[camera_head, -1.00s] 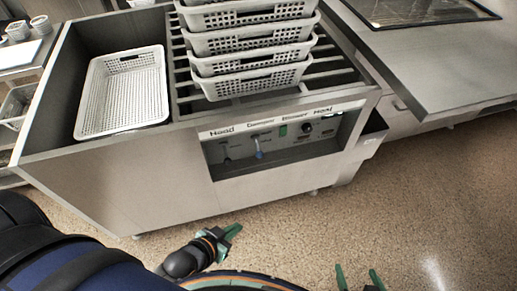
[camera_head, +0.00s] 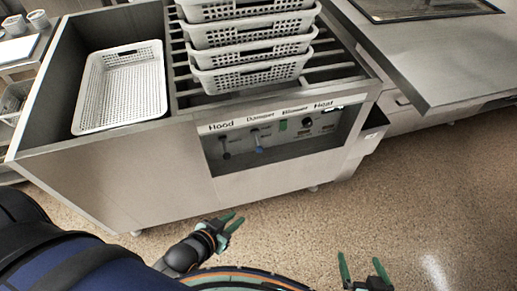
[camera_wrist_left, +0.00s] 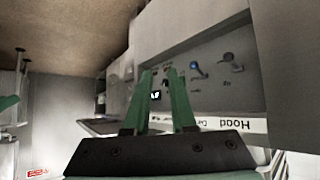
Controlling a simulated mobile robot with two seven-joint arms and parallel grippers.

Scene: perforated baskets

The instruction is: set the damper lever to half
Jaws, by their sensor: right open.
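My left gripper (camera_head: 233,222) is open and empty, in front of the cabinet below the panel. In the left wrist view its green fingers (camera_wrist_left: 160,85) stand apart, left of the lever and not touching it. My right gripper (camera_head: 362,266) is open and empty, low at the right over the floor.
A dark hood lever (camera_head: 225,150) is just left of the damper lever. A green blower switch (camera_head: 283,125) and a round heat knob (camera_head: 307,123) are to its right. Stacked white baskets (camera_head: 250,75) and a single basket (camera_head: 122,88) sit on top. The floor in front is clear.

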